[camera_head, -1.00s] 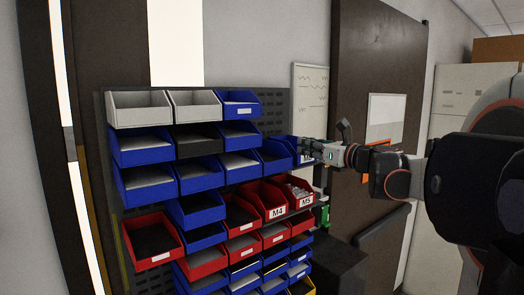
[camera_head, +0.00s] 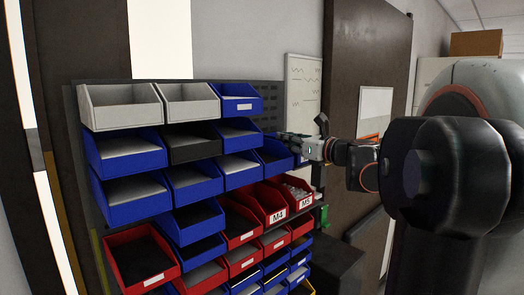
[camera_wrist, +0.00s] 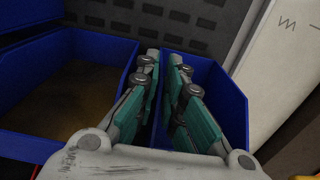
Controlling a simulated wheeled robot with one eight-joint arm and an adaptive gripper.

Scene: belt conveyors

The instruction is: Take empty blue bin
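Blue bins hang on the rack. The rightmost blue bin of the third row (camera_head: 303,160) is mostly hidden behind my gripper (camera_head: 288,137) in the head view. The wrist view shows this blue bin (camera_wrist: 232,103) beneath my fingers; its inside is mostly covered. The blue bin to its left (camera_wrist: 60,95) has a brownish bottom and looks empty; it also shows in the head view (camera_head: 273,158). My gripper (camera_wrist: 164,58) has its teal fingers parted by a narrow gap, over the neighbouring side walls of these two bins. I cannot tell whether a wall stands between the fingers.
Red bins labelled M4 (camera_head: 272,207) and M5 (camera_head: 301,198) sit just below, the M5 one holding small parts. Grey bins (camera_head: 122,107) top the rack. A whiteboard (camera_head: 304,75) and a dark door (camera_head: 345,130) are to the right.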

